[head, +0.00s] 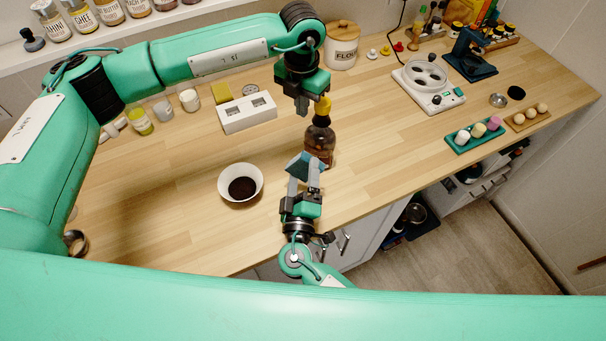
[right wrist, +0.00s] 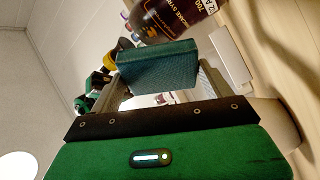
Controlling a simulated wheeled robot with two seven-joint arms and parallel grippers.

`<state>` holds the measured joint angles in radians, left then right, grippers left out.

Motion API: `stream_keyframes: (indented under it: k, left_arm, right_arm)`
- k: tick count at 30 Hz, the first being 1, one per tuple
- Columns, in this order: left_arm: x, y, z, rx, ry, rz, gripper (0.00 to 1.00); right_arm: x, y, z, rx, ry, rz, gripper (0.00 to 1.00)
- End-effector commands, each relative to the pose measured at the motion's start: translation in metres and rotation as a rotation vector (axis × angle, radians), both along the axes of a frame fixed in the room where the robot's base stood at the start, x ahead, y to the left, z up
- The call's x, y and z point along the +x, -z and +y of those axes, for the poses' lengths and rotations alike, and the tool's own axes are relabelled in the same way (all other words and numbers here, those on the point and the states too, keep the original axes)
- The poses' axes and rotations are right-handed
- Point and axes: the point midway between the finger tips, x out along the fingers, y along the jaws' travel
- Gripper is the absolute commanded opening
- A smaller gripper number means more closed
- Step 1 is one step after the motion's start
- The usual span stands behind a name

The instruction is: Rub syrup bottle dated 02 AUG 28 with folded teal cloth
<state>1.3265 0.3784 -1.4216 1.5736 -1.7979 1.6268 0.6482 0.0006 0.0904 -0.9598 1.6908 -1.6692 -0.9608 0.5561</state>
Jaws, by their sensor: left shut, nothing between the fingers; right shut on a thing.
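The syrup bottle (head: 319,146), dark brown with a yellow top, stands upright on the counter. In the right wrist view the bottle (right wrist: 182,14) shows part of a dark label reading "700" and syrup lettering; its date is cut off. My right gripper (head: 303,182) is shut on the folded teal cloth (head: 301,163). The cloth (right wrist: 158,66) is close in front of the bottle's lower side; I cannot tell whether they touch. My left gripper (head: 303,108) is shut and empty, beside the bottle's yellow top; a small gap or contact there is unclear.
A white bowl with dark contents (head: 229,171) stands left of the bottle. A white box with two openings (head: 248,118) and a yellow sponge (head: 221,93) lie behind it. A white appliance (head: 430,86) and teal tray (head: 457,144) stand right. The counter right of the bottle is clear.

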Motion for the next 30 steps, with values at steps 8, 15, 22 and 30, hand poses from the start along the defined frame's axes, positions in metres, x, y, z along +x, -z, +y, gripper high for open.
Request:
stream_keyframes:
  k: [8,15,22,30]
  left_arm:
    - [0.000,-0.023,0.000,0.001,0.000,0.000,0.00]
    - [0.000,-0.042,0.000,0.000,0.000,-0.001,0.00]
    - [0.000,-0.055,0.000,0.000,0.000,0.000,0.00]
    - [0.000,-0.056,0.000,0.000,0.000,0.000,0.00]
  right_arm:
    - [0.000,-0.004,0.000,0.000,0.000,0.000,0.63]
    - [0.000,-0.007,0.000,0.000,0.000,0.000,0.63]
    - [0.000,-0.008,0.000,0.000,0.000,0.000,0.63]
    - [0.000,-0.008,0.000,0.000,0.000,0.000,0.63]
